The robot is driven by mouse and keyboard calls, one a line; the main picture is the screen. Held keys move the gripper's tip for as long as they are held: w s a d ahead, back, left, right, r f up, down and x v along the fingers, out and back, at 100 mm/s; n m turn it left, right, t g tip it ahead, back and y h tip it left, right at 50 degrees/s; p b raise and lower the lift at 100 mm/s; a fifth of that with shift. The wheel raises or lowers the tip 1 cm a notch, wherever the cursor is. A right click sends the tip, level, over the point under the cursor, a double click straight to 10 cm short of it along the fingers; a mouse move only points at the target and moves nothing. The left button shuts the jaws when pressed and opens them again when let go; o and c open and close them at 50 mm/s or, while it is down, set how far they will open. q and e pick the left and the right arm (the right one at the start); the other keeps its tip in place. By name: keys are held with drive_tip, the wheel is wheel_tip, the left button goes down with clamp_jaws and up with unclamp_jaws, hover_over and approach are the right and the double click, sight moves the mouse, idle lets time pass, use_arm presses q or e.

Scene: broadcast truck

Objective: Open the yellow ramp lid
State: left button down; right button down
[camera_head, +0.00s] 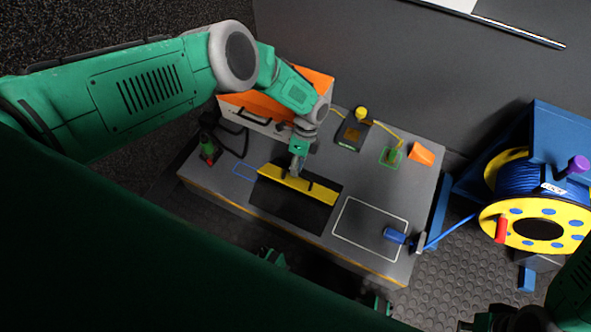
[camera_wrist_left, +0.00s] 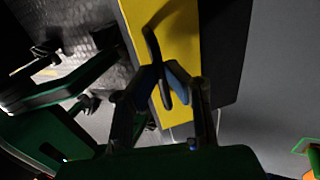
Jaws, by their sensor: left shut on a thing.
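In the left wrist view the two fingers (camera_wrist_left: 163,82) are closed together over the yellow lid (camera_wrist_left: 172,35), at a dark curved piece; the exact contact is partly hidden by the fingers. The lid appears tilted, but its angle is hard to judge. Parts of my right arm (camera_head: 574,295) show at the lower right; its fingertips are not clear.
An orange-and-white case (camera_head: 262,114) stands at the table's back left. A blue cable reel (camera_head: 537,215) stands right of the table.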

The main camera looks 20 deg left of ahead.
use_arm(q)
drive_tip(key=shift+d+f, duration=0.15)
drive_tip(key=shift+d, duration=0.1)
drive_tip(key=c, duration=1.6)
unclamp_jaws()
drive_tip(key=shift+a, duration=0.1)
drive_tip(key=shift+w+r, duration=0.15)
drive_tip(key=shift+r, duration=0.1)
drive_tip(key=v, duration=1.1)
drive_tip(key=shift+w+r, duration=0.15)
drive_tip(key=shift+w, duration=0.1)
